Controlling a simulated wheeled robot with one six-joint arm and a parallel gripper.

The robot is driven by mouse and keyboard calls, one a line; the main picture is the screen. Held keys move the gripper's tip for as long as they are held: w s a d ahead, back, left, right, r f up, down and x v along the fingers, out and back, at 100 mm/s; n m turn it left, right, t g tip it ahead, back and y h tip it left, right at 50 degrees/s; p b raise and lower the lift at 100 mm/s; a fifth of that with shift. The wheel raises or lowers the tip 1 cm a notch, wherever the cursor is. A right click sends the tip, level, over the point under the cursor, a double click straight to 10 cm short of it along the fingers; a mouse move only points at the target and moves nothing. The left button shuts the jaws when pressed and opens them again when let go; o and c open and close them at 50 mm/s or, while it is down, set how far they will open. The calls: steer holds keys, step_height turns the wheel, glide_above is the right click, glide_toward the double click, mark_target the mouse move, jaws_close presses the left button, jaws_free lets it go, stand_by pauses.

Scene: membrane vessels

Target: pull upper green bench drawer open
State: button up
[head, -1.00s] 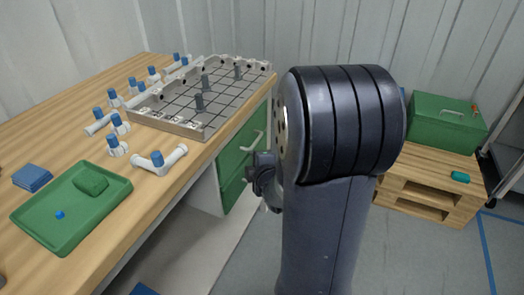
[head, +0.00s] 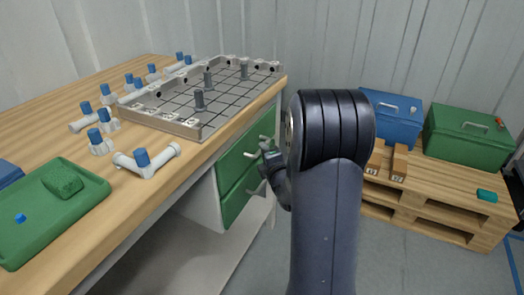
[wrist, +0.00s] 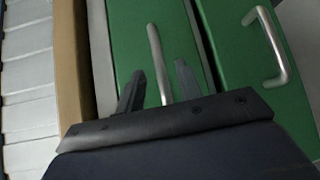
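The upper green drawer (head: 236,160) sits under the bench top and looks closed. In the wrist view it is the middle green panel (wrist: 130,38), with its upright-looking bar handle (wrist: 156,55). My gripper (wrist: 158,82) is open, with one finger on each side of this handle and gaps showing between. Whether the fingertips reach past the bar is hard to tell. In the head view my gripper (head: 266,158) is in front of the drawers, partly hidden by my arm. The lower green drawer (head: 234,203) is closed below, its handle (wrist: 272,45) right of my fingers.
The wooden bench (head: 150,212) carries a grey gridded frame (head: 190,128), white fittings with blue caps and a green tray (head: 45,235). A pallet (head: 440,190) at right holds a blue box (head: 390,125) and a green box (head: 465,138). Floor lies between.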

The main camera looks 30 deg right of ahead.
steer(key=shift+w+d+f, duration=0.15)
steer(key=shift+w, duration=0.8)
steer(key=shift+w+d+f, duration=0.1)
steer(key=shift+w, duration=0.8)
steer(key=shift+c, duration=0.2)
jaws_close()
